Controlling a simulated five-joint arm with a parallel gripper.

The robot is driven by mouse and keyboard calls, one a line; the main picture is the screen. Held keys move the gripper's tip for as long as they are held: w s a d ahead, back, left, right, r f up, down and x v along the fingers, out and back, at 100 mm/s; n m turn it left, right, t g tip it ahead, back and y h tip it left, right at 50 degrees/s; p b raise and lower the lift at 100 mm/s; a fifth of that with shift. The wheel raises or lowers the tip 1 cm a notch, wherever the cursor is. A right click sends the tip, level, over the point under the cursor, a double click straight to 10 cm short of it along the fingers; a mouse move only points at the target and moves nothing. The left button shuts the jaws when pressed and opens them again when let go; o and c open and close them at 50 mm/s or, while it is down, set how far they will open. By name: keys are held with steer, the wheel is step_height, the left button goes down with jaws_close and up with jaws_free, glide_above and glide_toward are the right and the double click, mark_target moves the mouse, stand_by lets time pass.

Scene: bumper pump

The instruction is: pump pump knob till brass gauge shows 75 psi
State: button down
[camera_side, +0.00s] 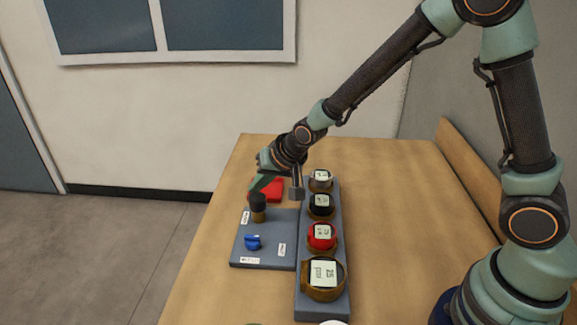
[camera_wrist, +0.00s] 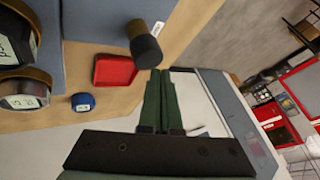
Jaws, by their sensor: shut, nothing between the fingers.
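The pump knob is the black cap on a brown stem (camera_side: 258,208), upright on the grey panel; it also shows in the wrist view (camera_wrist: 145,47). The brass gauge (camera_side: 323,279) is the nearest and largest in the row on the grey rail. Its display seems to read 25 psi, but the digits are small and blurred. My gripper (camera_side: 254,191) is shut and empty, with its green fingers just above or beside the knob's top. In the wrist view the fingertips (camera_wrist: 162,75) lie close to the knob's black cap; I cannot tell whether they touch.
A red gauge (camera_side: 321,237), a black gauge (camera_side: 320,206) and a white-faced gauge (camera_side: 320,180) stand behind the brass one. A blue knob (camera_side: 253,242) sits on the panel in front of the pump knob. A red tray (camera_side: 270,188) lies behind.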

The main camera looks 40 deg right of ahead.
mark_target(258, 199)
steer(key=shift+r, duration=0.1)
steer(key=shift+r, duration=2.45)
steer(key=shift+r, duration=0.1)
steer(key=s+d+r+n, duration=0.1)
steer(key=s+d+r, duration=0.2)
steer(key=s, duration=0.3)
steer(key=s+d+r+n+g+h, duration=0.1)
steer(key=s+d+r+n, duration=0.1)
steer(key=s, duration=0.5)
steer(key=s+d+r+n, duration=0.2)
steer(key=s+d+r, duration=0.2)
steer(key=s+d, duration=0.2)
steer(key=shift+s+d+r+g+h, duration=0.25)
steer(key=shift+s+r+g+h, duration=0.1)
steer(key=shift+s, duration=0.15)
stand_by(0.4)
